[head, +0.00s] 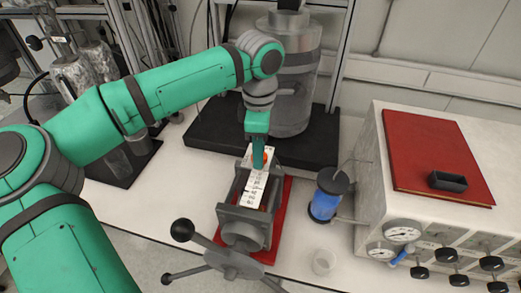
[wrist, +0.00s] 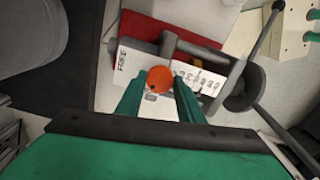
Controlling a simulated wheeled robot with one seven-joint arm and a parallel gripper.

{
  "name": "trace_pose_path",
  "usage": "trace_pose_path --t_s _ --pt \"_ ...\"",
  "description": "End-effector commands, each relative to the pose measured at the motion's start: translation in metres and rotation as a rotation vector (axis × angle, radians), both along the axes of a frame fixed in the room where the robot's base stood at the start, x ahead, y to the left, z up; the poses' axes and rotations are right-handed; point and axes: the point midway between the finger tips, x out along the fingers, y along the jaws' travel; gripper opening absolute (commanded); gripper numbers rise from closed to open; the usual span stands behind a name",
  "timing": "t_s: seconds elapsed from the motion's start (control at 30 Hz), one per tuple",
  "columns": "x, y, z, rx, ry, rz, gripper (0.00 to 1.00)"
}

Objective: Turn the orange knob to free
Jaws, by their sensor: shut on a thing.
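The orange knob (wrist: 160,78) is a round disc with a small dark mark near its lower left edge, on a white labelled plate (wrist: 212,85). The word FREE is printed on the plate to the left of the knob in the wrist view. My gripper (wrist: 160,88) is shut on the knob, one green finger on each side. In the head view my gripper (head: 257,140) reaches down to the plate, and only a sliver of orange shows beside it. The plate is held in a grey vise (head: 243,225).
The vise stands on a red base (head: 281,210), with a long-handled crank (head: 232,262) in front. A steel reactor vessel (head: 296,95) stands close behind. A gauge box (head: 375,170) fills the right.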

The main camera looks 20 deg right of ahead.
Motion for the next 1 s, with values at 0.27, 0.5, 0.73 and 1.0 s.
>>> trace_pose_path --t_s 0.27,0.5,0.73,1.0 --pt "0.0004 -0.003 0.0009 -0.01 -0.003 -0.264 0.12" --pt "-0.001 -0.0048 0.0008 -0.008 -0.001 -0.497 0.12" --pt "-0.0021 -0.0057 0.0007 -0.008 0.002 -0.7 0.12" --pt "-0.003 -0.0052 0.0004 -0.008 0.004 -0.875 0.11"
